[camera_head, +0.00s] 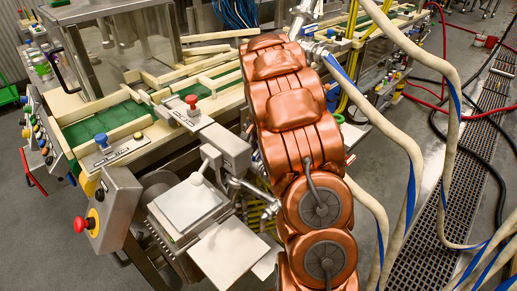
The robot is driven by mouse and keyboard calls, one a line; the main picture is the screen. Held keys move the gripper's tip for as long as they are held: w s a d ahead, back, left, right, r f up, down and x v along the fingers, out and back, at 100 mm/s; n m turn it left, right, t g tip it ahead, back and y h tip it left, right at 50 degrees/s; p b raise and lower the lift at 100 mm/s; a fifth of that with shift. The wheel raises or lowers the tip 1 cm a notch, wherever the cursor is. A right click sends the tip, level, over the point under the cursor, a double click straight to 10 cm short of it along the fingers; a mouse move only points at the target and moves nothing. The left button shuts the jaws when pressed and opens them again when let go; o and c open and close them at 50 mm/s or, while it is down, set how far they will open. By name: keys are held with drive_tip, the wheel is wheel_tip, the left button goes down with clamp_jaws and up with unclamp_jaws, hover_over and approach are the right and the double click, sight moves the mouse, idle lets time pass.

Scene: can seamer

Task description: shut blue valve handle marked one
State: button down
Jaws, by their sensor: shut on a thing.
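My copper-coloured arm rises through the middle of the view and bends away at the top. My gripper is hidden behind it, so I cannot see its jaws or what they touch. Small blue parts (331,97) show just right of the arm, partly covered by it. Another small blue part (330,33) sits by the metal fittings (318,50) near the arm's top. I cannot read a mark on either, nor tell which is the valve handle marked one. A blue knob (102,141) stands on a labelled plate at the left.
The conveyor machine (95,125) with green belt and pale rails fills the left and back. A red knob (192,101), a control box with a red button (82,224) and a metal plate (229,251) stand nearer. Thick hoses (450,130) hang at right, over a floor grate (440,240).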

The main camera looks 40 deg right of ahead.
drive_tip(key=shift+s+m+b, duration=0.2)
drive_tip(key=shift+m+b, duration=0.15)
drive_tip(key=shift+m, duration=1.55)
drive_tip(key=c, duration=1.2)
unclamp_jaws()
wheel_tip(320, 180, up, 12)
